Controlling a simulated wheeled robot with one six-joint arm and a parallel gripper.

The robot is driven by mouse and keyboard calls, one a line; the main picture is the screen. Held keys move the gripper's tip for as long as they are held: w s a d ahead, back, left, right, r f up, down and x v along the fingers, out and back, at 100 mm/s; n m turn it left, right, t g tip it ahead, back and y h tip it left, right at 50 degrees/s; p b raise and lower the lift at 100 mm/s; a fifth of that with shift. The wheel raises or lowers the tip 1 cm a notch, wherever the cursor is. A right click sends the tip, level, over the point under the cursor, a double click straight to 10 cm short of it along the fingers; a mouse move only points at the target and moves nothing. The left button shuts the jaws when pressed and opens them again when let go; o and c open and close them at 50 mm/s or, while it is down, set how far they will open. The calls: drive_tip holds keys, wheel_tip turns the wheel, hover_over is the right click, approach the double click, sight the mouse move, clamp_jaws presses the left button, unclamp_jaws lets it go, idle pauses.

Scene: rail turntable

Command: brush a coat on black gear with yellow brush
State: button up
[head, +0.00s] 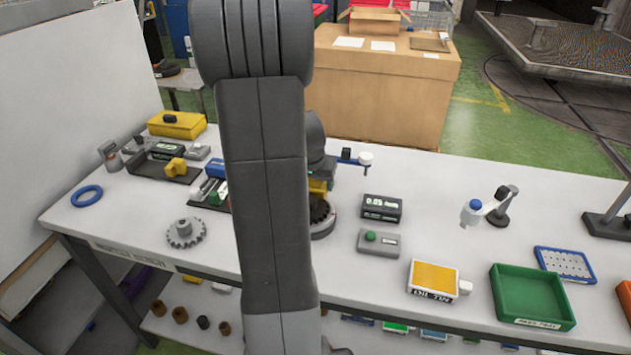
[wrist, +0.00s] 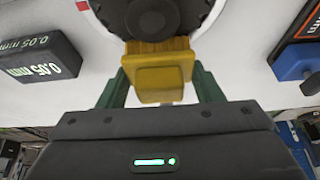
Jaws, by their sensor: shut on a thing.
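My gripper (wrist: 160,88) is shut on the yellow brush (wrist: 160,73), with one green finger on each side of it. The brush's far edge overlaps the rim of the black gear (wrist: 152,14) in the wrist view; I cannot tell whether they touch.
A black 0.05 mm block (wrist: 35,58) stands close by on the left in the wrist view. In the head view a grey gear (head: 185,233), an oil tin (head: 435,279) and a green tray (head: 531,297) are on the white table. The table's front edge is close.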

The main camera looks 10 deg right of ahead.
drive_tip(key=shift+f, duration=0.25)
drive_tip(key=shift+s+b, duration=0.2)
drive_tip(key=shift+b, duration=0.2)
drive_tip(key=shift+s+a, duration=0.2)
drive_tip(key=shift+s, duration=0.05)
drive_tip(key=shift+w+d, duration=0.2)
drive_tip(key=shift+w, duration=0.25)
drive_tip(key=shift+s+a+b, duration=0.2)
drive_tip(key=shift+s+b, duration=0.25)
drive_tip(key=shift+b, duration=0.05)
idle(0.5)
drive_tip(key=shift+w+d, duration=0.1)
drive_tip(key=shift+w, duration=0.05)
drive_tip(key=shift+w+d, duration=0.1)
drive_tip(key=shift+w, duration=0.15)
drive_tip(key=shift+s, duration=0.1)
idle(0.6)
